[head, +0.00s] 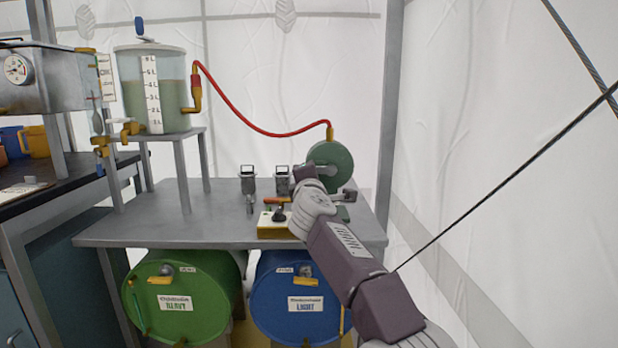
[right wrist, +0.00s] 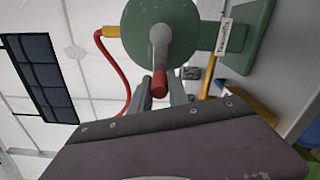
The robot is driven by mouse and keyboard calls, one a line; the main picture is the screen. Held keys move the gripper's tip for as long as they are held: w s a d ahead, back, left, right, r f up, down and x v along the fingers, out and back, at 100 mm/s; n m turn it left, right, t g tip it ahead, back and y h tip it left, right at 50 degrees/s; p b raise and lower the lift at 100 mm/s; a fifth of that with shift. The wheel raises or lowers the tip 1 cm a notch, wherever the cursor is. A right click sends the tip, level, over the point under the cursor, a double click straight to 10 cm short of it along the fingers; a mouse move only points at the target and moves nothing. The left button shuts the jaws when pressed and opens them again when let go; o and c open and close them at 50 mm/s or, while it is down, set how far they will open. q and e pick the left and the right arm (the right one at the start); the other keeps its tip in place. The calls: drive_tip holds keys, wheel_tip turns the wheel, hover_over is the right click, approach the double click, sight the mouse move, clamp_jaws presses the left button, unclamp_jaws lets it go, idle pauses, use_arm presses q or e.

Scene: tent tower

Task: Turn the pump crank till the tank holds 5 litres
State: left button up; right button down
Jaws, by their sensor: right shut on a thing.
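The clear tank (head: 175,65) stands on a small raised shelf at the back left. Its liquid surface looks to lie between the 4 L and 5 L marks on the white scale (head: 152,95); the small print is hard to read. The round green pump (head: 338,155) stands at the right of the bench, and shows in the right wrist view (right wrist: 135,40). Its grey crank arm ends in a red handle (right wrist: 159,84). My right gripper (right wrist: 167,88) is shut on this handle; in the head view the gripper (head: 305,172) partly covers the pump. My left gripper is not visible.
A red hose (head: 255,130) arches from tank to pump. A yellow box with a black knob (head: 278,229) and small metal fittings (head: 248,183) sit on the grey bench (head: 150,232). Green (head: 180,285) and blue (head: 285,320) drums lie below. Bare bench lies at front left.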

drive_tip(key=shift+r, duration=0.1)
idle(0.3)
drive_tip(key=c, duration=1.3)
unclamp_jaws()
drive_tip(key=shift+o, duration=0.2)
drive_tip(key=shift+s+f+b, duration=0.2)
drive_tip(key=shift+b, duration=0.15)
drive_tip(key=s+b, duration=0.3)
drive_tip(key=s, duration=0.5)
drive_tip(key=shift+s+d+r+b, duration=0.2)
drive_tip(key=shift+s+b, duration=0.1)
drive_tip(key=shift+b, duration=0.1)
